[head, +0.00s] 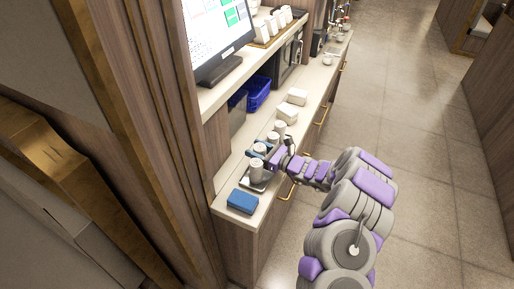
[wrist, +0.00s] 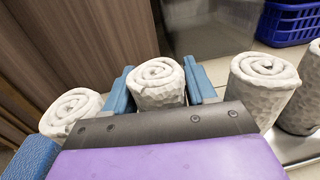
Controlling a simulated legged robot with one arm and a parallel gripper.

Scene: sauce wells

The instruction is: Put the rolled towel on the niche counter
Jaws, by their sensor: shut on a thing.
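A white rolled towel (wrist: 158,84) stands upright between the two blue fingers of my gripper (wrist: 160,88) in the wrist view. My gripper is shut on it. In the head view the held towel (head: 259,149) is at my gripper (head: 261,150), over the counter (head: 232,181). I cannot tell whether its base touches anything. Another rolled towel (wrist: 70,112) stands to its left in the wrist view, and it is the nearer towel (head: 257,171) in the head view. More rolled towels (wrist: 264,82) stand to the right. The lower part of the held towel is hidden.
A blue block (head: 242,201) lies at the counter's near end, by a dark tray (head: 259,185). White boxes (head: 287,113), a blue basket (head: 258,92) and a dark appliance (head: 289,64) are farther along. A monitor (head: 215,40) and white cups (head: 280,20) stand on the shelf above.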

